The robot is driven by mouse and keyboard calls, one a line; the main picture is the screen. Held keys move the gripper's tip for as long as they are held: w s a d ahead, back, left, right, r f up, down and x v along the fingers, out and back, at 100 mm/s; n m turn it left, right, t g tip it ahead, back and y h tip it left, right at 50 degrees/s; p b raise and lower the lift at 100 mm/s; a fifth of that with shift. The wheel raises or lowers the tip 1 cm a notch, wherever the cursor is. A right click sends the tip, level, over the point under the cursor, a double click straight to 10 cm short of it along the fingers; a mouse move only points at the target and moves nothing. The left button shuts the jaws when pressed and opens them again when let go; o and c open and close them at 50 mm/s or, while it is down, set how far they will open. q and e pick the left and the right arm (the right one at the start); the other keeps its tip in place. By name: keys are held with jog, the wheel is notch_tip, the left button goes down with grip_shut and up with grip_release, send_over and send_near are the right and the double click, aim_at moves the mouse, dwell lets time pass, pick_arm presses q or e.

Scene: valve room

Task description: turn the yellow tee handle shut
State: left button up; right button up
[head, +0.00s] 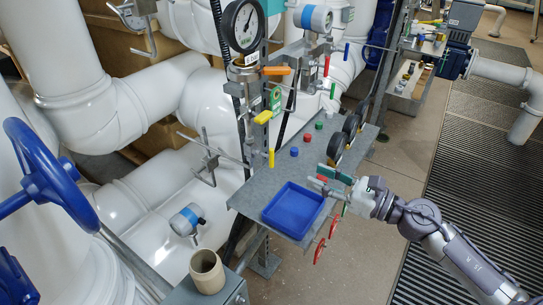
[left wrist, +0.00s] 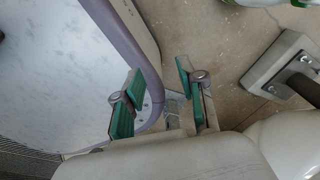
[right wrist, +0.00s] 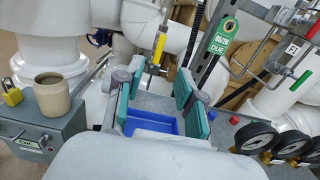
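A yellow handle (head: 263,117) sits on the pipework above the grey panel in the head view. A smaller upright yellow piece (head: 271,158) shows below it, near the panel's back edge. In the right wrist view a yellow handle (right wrist: 159,49) stands upright beyond the fingertips; I cannot tell which of the two it is, or which is the tee handle. My right gripper (head: 328,179) is open and empty near the blue tray, apart from both yellow parts. Its fingers also show open in the right wrist view (right wrist: 153,88). My left gripper (left wrist: 160,95) is open and empty, away from the panel.
A blue tray (head: 294,211) lies on the grey panel (head: 250,192). A beige cup (head: 207,272) stands at front. A blue handwheel (head: 45,175) and large white pipes crowd the left.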

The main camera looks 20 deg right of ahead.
jog(key=p, duration=0.2)
send_near(274, 157)
jog(key=x, duration=0.3)
jog(key=p+x, duration=0.2)
jog(key=x, duration=0.5)
jog(key=shift+r+p, duration=0.2)
jog(key=shift+p, duration=0.1)
jog(key=shift+w+a+f, duration=0.1)
jog(key=shift+w+a, duration=0.15)
pick_arm(q)
jog(key=r, duration=0.2)
jog(key=w+r, duration=0.1)
jog(key=r, duration=0.2)
jog(key=shift+d, duration=0.2)
pick_arm(e)
grip_shut()
